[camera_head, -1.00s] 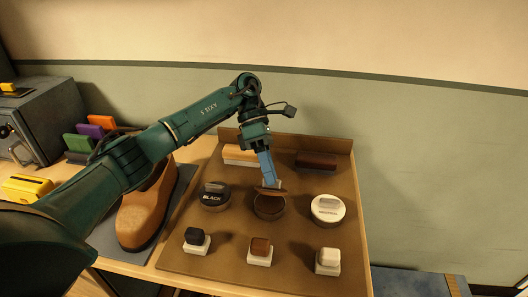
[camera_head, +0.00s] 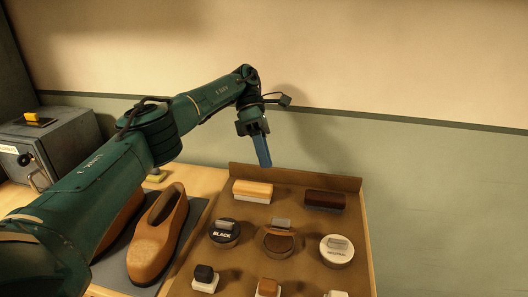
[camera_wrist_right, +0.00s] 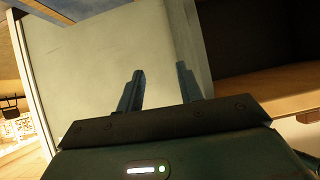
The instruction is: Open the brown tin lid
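The brown tin (camera_head: 279,246) sits on the brown tray between the black tin (camera_head: 224,234) and the white-topped tin (camera_head: 337,249). Its dark brown inside shows at the front, and its lid (camera_head: 279,230) with a grey handle stands tilted up at the back edge. My left gripper (camera_head: 264,160) is above and behind the tin, apart from it, pointing down; its blue fingers overlap from this side, so their gap is hidden. My right gripper (camera_wrist_right: 158,85) shows two separated fingers with nothing between them.
A yellow-topped brush (camera_head: 253,191) and a dark red brush (camera_head: 325,200) lie at the tray's back. Small capped bottles (camera_head: 205,278) stand along the front. A brown shoe (camera_head: 158,240) is left of the tray (camera_head: 300,176). A grey box (camera_head: 45,150) stands farther left.

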